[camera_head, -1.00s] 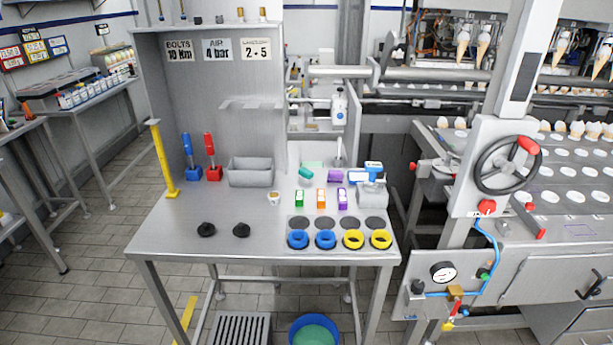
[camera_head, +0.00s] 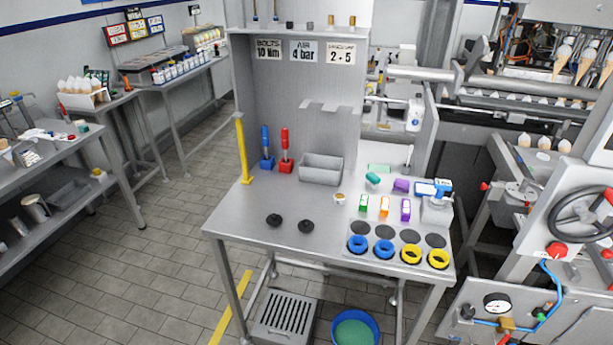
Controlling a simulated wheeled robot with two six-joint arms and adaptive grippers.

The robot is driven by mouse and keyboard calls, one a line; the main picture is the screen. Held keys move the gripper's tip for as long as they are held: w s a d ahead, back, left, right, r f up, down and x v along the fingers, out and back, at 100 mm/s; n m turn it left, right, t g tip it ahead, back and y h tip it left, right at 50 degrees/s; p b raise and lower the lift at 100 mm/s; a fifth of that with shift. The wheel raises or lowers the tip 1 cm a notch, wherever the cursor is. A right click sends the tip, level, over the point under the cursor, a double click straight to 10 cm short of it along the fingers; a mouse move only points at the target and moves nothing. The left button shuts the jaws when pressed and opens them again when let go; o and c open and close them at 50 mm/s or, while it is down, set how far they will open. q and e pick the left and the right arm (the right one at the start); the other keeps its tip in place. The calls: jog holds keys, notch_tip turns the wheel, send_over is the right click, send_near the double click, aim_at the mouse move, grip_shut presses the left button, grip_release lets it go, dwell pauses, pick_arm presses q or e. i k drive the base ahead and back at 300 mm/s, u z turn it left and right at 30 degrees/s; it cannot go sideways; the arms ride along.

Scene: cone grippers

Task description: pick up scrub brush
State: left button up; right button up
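I cannot surely make out a scrub brush in the head view. A thin white upright handle (camera_head: 408,157) stands at the back right of the steel workbench (camera_head: 250,208); whether it belongs to a brush is too small to tell. A small teal piece (camera_head: 373,179) and a purple piece (camera_head: 401,185) lie in front of it. Neither of my grippers shows in this view.
The bench also bears a grey bin (camera_head: 321,169), blue (camera_head: 266,160) and red (camera_head: 286,161) handled tools, two black knobs (camera_head: 306,226) and blue and yellow rings (camera_head: 411,254). A blue tub (camera_head: 355,330) stands below. Tiled floor is open at left.

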aim_at(374, 180)
jog(key=u, duration=0.95)
jog(key=i, duration=1.4)
jog(key=z, duration=2.75)
